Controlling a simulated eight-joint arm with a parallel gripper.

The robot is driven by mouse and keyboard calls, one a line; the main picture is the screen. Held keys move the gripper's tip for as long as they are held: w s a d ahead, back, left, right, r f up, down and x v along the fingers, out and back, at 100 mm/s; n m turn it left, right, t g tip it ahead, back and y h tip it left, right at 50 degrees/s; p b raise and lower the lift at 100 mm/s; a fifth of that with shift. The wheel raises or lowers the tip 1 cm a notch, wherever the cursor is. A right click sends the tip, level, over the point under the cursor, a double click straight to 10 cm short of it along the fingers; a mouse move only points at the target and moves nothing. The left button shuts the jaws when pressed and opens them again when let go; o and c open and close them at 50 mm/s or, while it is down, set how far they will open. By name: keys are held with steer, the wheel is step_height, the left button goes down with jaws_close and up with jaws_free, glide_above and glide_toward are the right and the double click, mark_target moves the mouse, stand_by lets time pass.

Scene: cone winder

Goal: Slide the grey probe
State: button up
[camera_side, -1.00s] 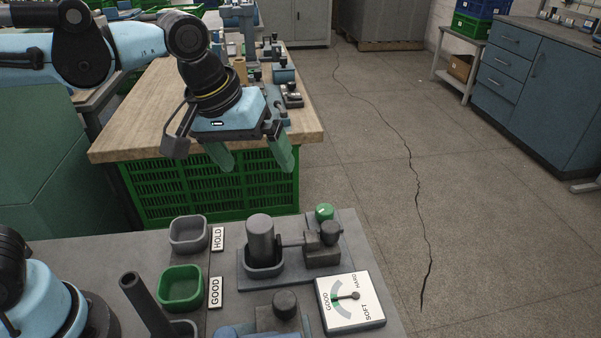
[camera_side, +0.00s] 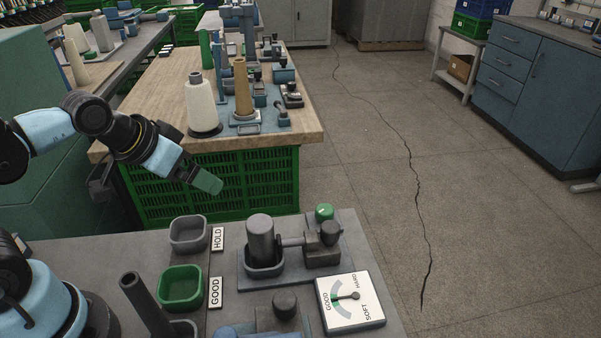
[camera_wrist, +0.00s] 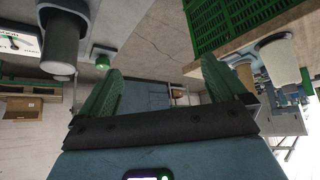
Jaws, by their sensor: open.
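The grey probe (camera_side: 292,241) is a thin horizontal rod on a grey block with a dark round knob (camera_side: 330,232). Its left end points at a grey cylinder (camera_side: 261,238) standing in a square cup; I cannot tell if they touch. My gripper (camera_side: 207,181) is in the air to the left of and above the probe, well apart from it. Its green fingers point down to the right and overlap in the side view. In the wrist view my gripper (camera_wrist: 164,88) is open, with nothing between its fingers. The grey cylinder (camera_wrist: 62,40) is at that view's upper left.
A green knob (camera_side: 324,212) stands behind the probe. A dark upright tube (camera_side: 143,303) is at front left. A wooden table (camera_side: 160,100) holds cones behind.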

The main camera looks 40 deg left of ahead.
steer(key=shift+w, duration=0.1)
steer(key=shift+c, duration=1.1)
steer(key=shift+w+d+r+m+g, duration=0.3)
steer(key=shift+w+d+r+g, duration=0.1)
steer(key=shift+w+d+r, duration=0.4)
steer(key=c, duration=0.4)
step_height(320, 180, up, 4)
steer(key=m+g, duration=0.5)
steer(key=g, duration=0.1)
glide_above(333, 225)
steer(key=shift+c, duration=0.2)
step_height(333, 225, down, 12)
steer(key=shift+f, duration=0.1)
steer(key=shift+c, duration=0.2)
jaws_close()
